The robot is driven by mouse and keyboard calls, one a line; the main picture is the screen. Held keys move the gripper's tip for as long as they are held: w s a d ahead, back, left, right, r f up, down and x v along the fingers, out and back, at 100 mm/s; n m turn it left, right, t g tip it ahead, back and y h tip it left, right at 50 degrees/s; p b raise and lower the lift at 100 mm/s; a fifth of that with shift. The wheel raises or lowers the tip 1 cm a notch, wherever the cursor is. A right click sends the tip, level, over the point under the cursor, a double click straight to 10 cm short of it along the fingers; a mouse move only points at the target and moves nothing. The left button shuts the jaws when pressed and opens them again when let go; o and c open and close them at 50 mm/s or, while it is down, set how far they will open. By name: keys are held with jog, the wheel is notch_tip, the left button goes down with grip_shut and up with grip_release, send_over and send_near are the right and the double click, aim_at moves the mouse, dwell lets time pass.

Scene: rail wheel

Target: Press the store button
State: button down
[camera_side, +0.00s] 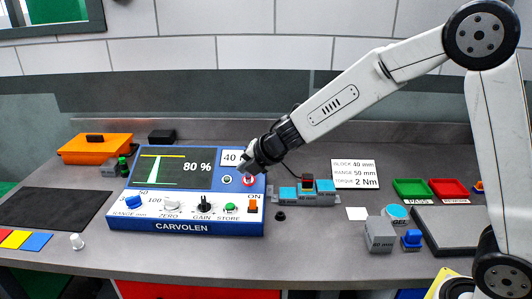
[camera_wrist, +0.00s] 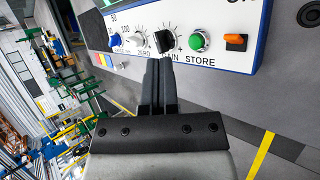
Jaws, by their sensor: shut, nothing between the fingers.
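The blue CARVOLEN instrument (camera_side: 180,226) stands on the bench with its panel facing front. Its green STORE button (camera_side: 230,207) sits between the black GAIN knob (camera_side: 204,205) and the orange ON switch (camera_side: 253,205). In the wrist view the STORE button (camera_wrist: 199,41) is right of the GAIN knob (camera_wrist: 165,40). My gripper (camera_side: 243,167) is shut and empty at the instrument's upper right, above the button in the side picture. In the wrist view my shut fingertips (camera_wrist: 158,62) point at the GAIN knob, left of the button. I cannot tell their distance from the panel.
The instrument's screen (camera_side: 172,168) shows 80 %. Green (camera_side: 410,188) and red (camera_side: 448,189) trays lie at right. The bench front is mostly clear.

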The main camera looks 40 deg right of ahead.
aim_at(226, 205)
jog(key=shift+w+a+r+n+y, duration=0.15)
jog(key=shift+w+a+n, duration=0.3)
jog(key=shift+n, duration=0.6)
jog(key=shift+w+a+f+n+y, duration=0.1)
jog(key=shift+w+a+n+y, duration=0.25)
jog(key=shift+n, duration=0.65)
jog(key=shift+w+a+r+n+y, duration=0.1)
jog(key=shift+w+a+n, duration=0.45)
jog(key=shift+n, duration=0.5)
jog(key=shift+s+f, duration=0.1)
jog(key=shift+f, duration=0.15)
jog(key=shift+f, duration=4.2)
jog(key=shift+f, duration=0.95)
jog(key=shift+r, duration=0.9)
